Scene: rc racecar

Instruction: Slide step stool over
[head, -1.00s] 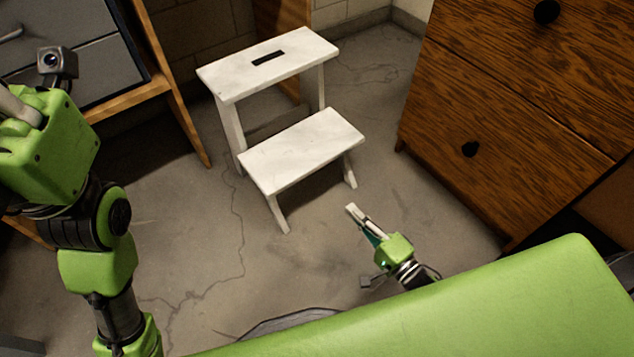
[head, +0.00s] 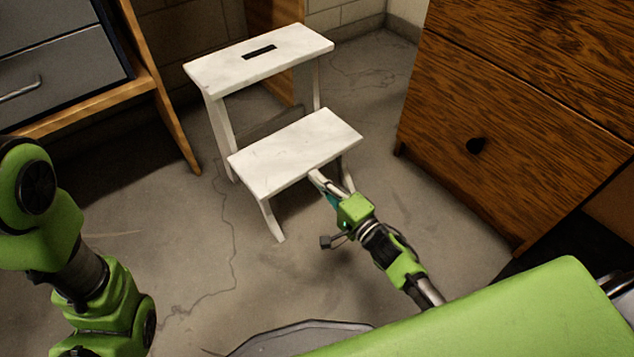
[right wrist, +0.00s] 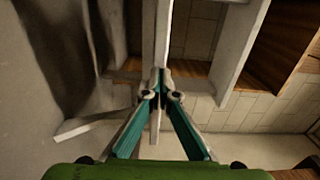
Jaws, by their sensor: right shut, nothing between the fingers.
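The white two-step stool (head: 296,150) stands upright on the concrete floor in the middle of the head view, with a dark slot in its top step. My right gripper (head: 316,177) is shut and empty, with its tips at the front edge of the lower step; I cannot tell whether they touch it. In the right wrist view the shut fingers (right wrist: 160,84) meet in front of white parts of the stool (right wrist: 240,40). My left arm shows at the left of the head view, but its gripper is out of the picture.
A wood-framed unit with grey drawers (head: 60,60) stands at the left. A block wall (head: 340,15) is behind. Bare floor (head: 190,240) lies in front of the stool and to its left.

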